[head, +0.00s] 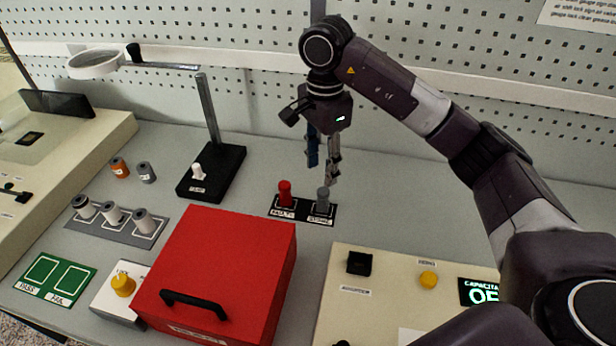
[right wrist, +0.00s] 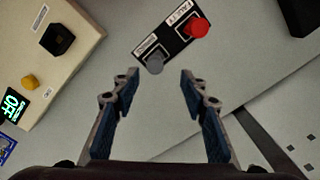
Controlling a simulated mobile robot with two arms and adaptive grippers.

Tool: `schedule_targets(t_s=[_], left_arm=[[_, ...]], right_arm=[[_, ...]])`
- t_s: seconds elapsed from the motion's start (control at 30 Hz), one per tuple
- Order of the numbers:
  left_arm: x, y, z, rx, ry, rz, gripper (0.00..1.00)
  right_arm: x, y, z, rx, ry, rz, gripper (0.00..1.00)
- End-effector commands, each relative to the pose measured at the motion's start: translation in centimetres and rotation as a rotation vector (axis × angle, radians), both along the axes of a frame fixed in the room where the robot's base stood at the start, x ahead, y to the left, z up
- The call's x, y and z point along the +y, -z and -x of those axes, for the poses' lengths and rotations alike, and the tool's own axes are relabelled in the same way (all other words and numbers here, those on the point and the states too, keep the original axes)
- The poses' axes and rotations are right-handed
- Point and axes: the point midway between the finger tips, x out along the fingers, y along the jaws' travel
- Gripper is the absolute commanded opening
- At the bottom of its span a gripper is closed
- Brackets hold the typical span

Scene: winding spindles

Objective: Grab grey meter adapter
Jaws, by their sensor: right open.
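The grey meter adapter (head: 323,201) stands upright on a small black two-place holder (head: 301,216) in the head view. It also shows in the right wrist view (right wrist: 155,63). A red adapter (head: 285,193) stands in the place beside it, labelled FAULTY. My right gripper (head: 322,172) is open and empty above the holder, with its fingers pointing down. In the right wrist view the grey adapter lies ahead of the gap between the fingertips, apart from both. The left gripper does not show; a dark piece at the lower edge of the head view is unclear.
A red box (head: 218,262) with a black handle stands left of the holder. A beige meter panel (head: 385,310) with a black socket, yellow knob and display is in front. A black stand (head: 212,172) is behind left. Grey tabletop right of the holder is clear.

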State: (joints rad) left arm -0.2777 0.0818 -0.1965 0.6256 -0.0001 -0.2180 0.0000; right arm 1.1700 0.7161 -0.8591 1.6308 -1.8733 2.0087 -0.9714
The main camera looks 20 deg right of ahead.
Motion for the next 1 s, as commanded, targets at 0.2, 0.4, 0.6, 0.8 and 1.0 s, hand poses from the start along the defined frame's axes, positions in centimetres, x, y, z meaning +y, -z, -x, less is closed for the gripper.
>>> schedule_targets(t_s=[0.2, 0.4, 0.6, 0.8, 1.0], left_arm=[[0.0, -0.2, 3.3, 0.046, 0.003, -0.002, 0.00], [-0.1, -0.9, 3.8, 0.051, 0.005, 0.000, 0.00], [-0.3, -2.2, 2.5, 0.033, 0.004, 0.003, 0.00], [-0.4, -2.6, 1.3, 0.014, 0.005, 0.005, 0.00], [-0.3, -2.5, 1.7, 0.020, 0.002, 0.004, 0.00]], right_arm=[[0.0, 1.9, 0.1, 0.005, -0.001, 0.001, 0.40], [-0.1, 3.5, 0.3, 0.004, 0.000, 0.002, 0.40], [-0.3, 6.0, 0.6, 0.004, 0.000, 0.000, 0.40], [-0.3, 7.7, 0.5, 0.000, 0.001, 0.001, 0.40], [-0.3, 7.8, 0.5, -0.001, 0.001, 0.000, 0.40]])
